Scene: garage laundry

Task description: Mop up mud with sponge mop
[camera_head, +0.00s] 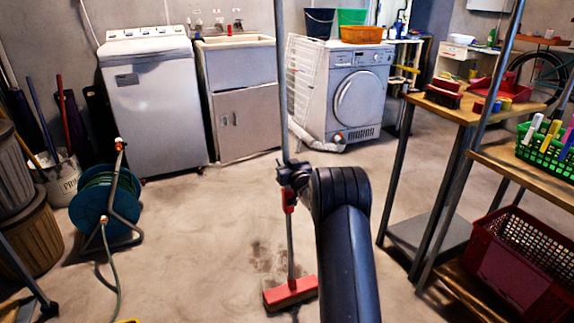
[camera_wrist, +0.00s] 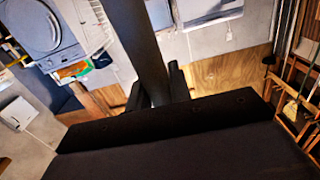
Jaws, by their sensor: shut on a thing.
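The sponge mop (camera_head: 290,291) stands nearly upright, with its red head on the concrete floor and its long grey pole rising out of the top of the head view. My gripper (camera_head: 290,178) is shut on the pole above the red sleeve. In the wrist view the dark pole (camera_wrist: 142,50) runs up between the fingers (camera_wrist: 160,92). The brown mud (camera_head: 262,256) is a patchy stain on the floor, just behind and left of the mop head. My arm covers the floor right of the mop.
A washer (camera_head: 152,105), sink cabinet (camera_head: 240,110) and dryer (camera_head: 355,100) line the back. A shelf with a red crate (camera_head: 515,262) stands at right. Floor around the mud is clear.

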